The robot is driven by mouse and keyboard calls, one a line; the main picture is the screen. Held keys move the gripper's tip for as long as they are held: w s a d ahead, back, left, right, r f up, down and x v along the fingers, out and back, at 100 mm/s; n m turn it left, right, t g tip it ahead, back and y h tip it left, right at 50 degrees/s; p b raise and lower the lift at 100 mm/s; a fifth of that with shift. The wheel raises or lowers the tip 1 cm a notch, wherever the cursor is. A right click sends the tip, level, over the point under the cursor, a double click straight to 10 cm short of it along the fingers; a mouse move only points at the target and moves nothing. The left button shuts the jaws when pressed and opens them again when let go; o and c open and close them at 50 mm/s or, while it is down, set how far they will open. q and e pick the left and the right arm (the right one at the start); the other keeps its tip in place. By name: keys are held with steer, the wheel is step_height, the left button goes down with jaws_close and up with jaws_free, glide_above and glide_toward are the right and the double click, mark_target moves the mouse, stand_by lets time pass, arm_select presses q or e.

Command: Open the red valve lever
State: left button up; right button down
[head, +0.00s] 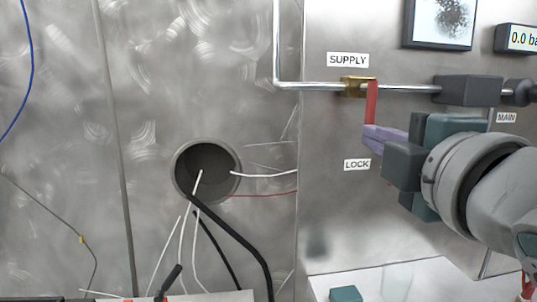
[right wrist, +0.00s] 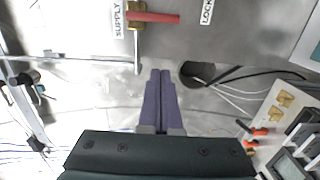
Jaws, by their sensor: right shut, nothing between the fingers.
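The red valve lever (head: 371,103) hangs straight down from a brass valve (head: 354,88) on the thin pipe, beside the SUPPLY label, with its free end towards the LOCK label (head: 357,165). In the right wrist view the lever (right wrist: 152,17) lies across the top of the picture. My right gripper (head: 370,136) comes in from the right in the head view, its purple fingers at the lever's lower end. In the right wrist view its fingertips (right wrist: 160,72) are together and empty, with a visible gap in the picture to the lever. Contact cannot be told. My left gripper is not seen.
A round hole (head: 207,168) with black and white cables opens in the wall at left. A panel with orange parts (right wrist: 262,131) is at lower right in the wrist view.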

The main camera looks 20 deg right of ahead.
mark_target(368, 109)
steer(key=shift+w, duration=0.1)
stand_by(0.3)
steer(key=w+d+p, duration=0.3)
steer(key=w+d, duration=0.3)
steer(key=w, duration=0.3)
steer(key=shift+w+d, duration=0.15)
steer(key=shift+d, duration=0.25)
steer(key=shift+d+f+n, duration=0.1)
steer(key=shift+d+n, duration=0.1)
steer(key=shift+n, duration=0.4)
